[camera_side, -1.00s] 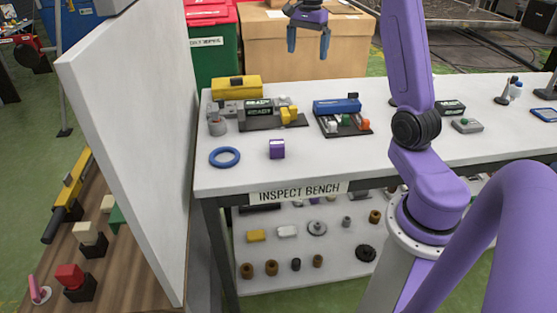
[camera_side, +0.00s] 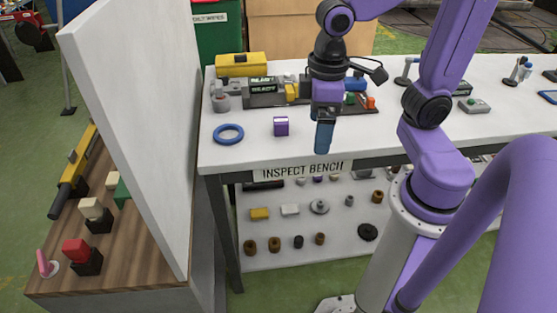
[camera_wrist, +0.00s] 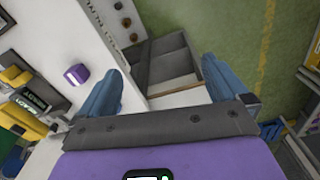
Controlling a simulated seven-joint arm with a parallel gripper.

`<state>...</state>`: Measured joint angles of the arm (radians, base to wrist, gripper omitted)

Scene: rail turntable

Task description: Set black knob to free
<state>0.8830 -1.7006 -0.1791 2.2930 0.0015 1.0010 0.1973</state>
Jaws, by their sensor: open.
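My gripper (camera_side: 323,150) hangs over the front part of the white inspect bench (camera_side: 240,160), right of a purple cube. Its blue fingers overlap in the side view. In the wrist view my gripper (camera_wrist: 160,66) shows its two fingers spread apart, with nothing between them. I cannot pick out a black knob with a "free" mark in either view. A grey unit with a "READY" display (camera_side: 264,90) and yellow parts stands at the back of the bench; it also shows in the wrist view (camera_wrist: 32,100). My arm hides part of the bench behind it.
The purple cube (camera_side: 281,126) and a blue ring (camera_side: 228,134) lie on the bench. A tall white panel (camera_side: 140,130) stands left, beside a wooden bench (camera_side: 130,268) with coloured blocks. A lower shelf (camera_side: 275,225) holds small parts. The bench's front left is mostly clear.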

